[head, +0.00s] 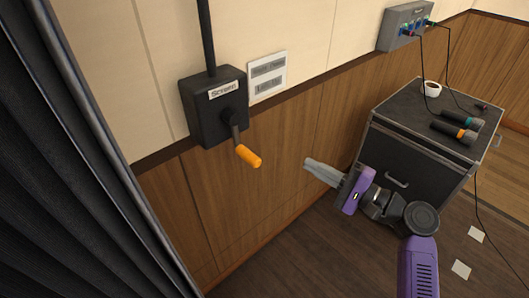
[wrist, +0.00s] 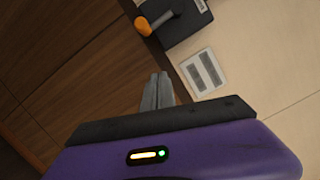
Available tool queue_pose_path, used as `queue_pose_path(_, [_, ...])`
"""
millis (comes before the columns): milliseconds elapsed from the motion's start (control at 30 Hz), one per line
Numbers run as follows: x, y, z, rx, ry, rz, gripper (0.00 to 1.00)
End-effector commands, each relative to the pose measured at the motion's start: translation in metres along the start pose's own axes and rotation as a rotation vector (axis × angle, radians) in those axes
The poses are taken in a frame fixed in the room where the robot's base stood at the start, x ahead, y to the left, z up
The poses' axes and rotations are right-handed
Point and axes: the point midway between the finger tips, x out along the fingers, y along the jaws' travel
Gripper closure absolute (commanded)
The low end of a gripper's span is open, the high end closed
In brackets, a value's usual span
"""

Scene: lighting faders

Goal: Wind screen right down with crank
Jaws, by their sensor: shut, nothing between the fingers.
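The crank box (head: 213,106), dark grey with a "Screen" label, is mounted on the wall left of centre in the head view. Its crank arm hangs down and to the right, ending in an orange handle (head: 248,156). In the wrist view the box (wrist: 184,25) and the orange handle (wrist: 143,26) show at the top. My gripper (head: 308,166) is to the right of the handle in the head view, apart from it. Its grey fingers (wrist: 156,90) are together with nothing between them. The screen itself cannot be made out for certain.
A white notice (head: 267,77) is on the wall beside the box. A dark case (head: 425,135) with a cup (head: 432,89) and microphones (head: 457,124) stands at the right. A grey socket box (head: 405,27) is above it. A dark curtain (head: 70,170) fills the left.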

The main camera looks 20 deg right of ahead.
Motion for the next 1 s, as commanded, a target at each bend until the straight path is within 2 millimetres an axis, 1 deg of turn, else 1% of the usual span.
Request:
queue_pose_path(33, [0.0,0.005,0.003,-0.048,-0.013,0.02,1.0])
queue_pose_path(100, [0.0,0.008,0.006,-0.094,-0.028,0.031,1.0])
queue_pose_path(267, [0.006,0.008,0.007,-0.127,-0.033,0.031,1.0])
queue_pose_path(367, [0.019,0.007,0.008,-0.125,-0.033,0.03,1.0])
queue_pose_path(467, [0.036,0.008,0.008,-0.125,-0.034,0.03,1.0])
queue_pose_path(800, [0.102,0.009,0.01,-0.123,-0.032,0.029,1.0])
queue_pose_path(900, [0.103,0.011,0.027,-0.121,-0.03,0.029,1.0])
queue_pose_path(1000, [0.106,0.013,0.037,-0.121,-0.029,0.028,1.0])
